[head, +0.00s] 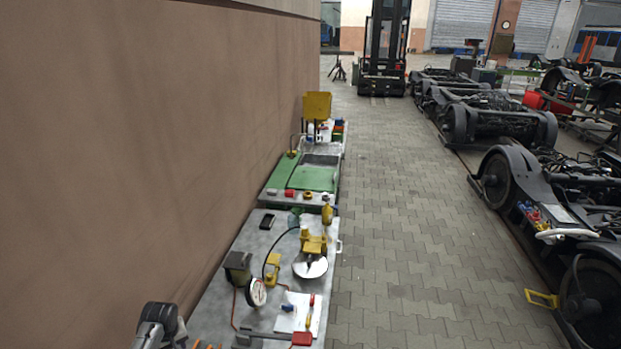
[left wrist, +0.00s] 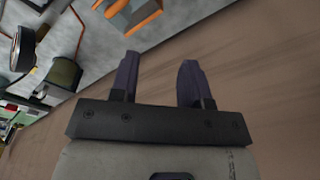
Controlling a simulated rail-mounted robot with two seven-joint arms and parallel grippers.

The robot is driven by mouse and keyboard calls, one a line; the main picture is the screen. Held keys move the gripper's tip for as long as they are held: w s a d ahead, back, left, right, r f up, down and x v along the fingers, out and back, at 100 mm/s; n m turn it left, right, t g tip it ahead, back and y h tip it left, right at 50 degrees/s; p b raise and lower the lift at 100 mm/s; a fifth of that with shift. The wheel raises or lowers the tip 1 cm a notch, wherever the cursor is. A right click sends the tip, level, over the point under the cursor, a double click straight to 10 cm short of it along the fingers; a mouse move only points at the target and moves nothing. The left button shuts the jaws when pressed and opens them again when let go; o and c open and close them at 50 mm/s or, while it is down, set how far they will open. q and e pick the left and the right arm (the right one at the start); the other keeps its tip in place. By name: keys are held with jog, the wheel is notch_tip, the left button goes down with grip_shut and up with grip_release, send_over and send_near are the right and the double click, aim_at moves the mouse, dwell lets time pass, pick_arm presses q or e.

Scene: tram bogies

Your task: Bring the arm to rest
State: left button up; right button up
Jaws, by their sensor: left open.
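My left gripper (left wrist: 158,68) shows in the left wrist view with its two dark fingers apart and nothing between them. Beyond the fingers lie the brown wall and the edge of the grey bench. In the head view, part of my left arm shows at the bottom left, beside the near end of the grey bench (head: 248,238); its fingers cannot be made out there. My right gripper is in neither view.
The bench carries a round gauge (head: 256,292), a dark box (head: 238,268), a yellow device (head: 314,243) and a red-headed hammer (head: 301,339). The brown wall (head: 150,150) runs along the left. The paved aisle (head: 400,220) is clear; bogies (head: 497,122) line the right.

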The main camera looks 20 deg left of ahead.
pick_arm(q)
jog(key=w+d+r+m+t+y, duration=0.1)
jog(key=w+d+r+m+t, duration=0.2)
jog(key=r, duration=0.4)
jog(key=w+d+r+m+t+y, duration=0.1)
jog(key=w+d+r+m, duration=0.3)
jog(key=r, duration=0.4)
jog(key=s+d+r+m+t+p, duration=0.1)
jog(key=s+d+r+m+t, duration=0.3)
jog(key=d, duration=0.8)
jog(key=s+d+m+h+p, duration=0.1)
jog(key=s+d, duration=0.5)
jog(key=s, duration=0.3)
jog(key=s+d+m+h+p, duration=0.1)
jog(key=s+d+h, duration=0.1)
jog(key=s+d, duration=0.5)
jog(key=s+d+f+g, duration=0.1)
jog(key=s+f+g, duration=0.1)
jog(key=s, duration=0.5)
jog(key=s+d+f+g+p, duration=0.1)
jog(key=s+f+g, duration=0.1)
jog(key=s+f, duration=0.3)
jog(key=s, duration=0.2)
jog(key=shift+s+g, duration=0.4)
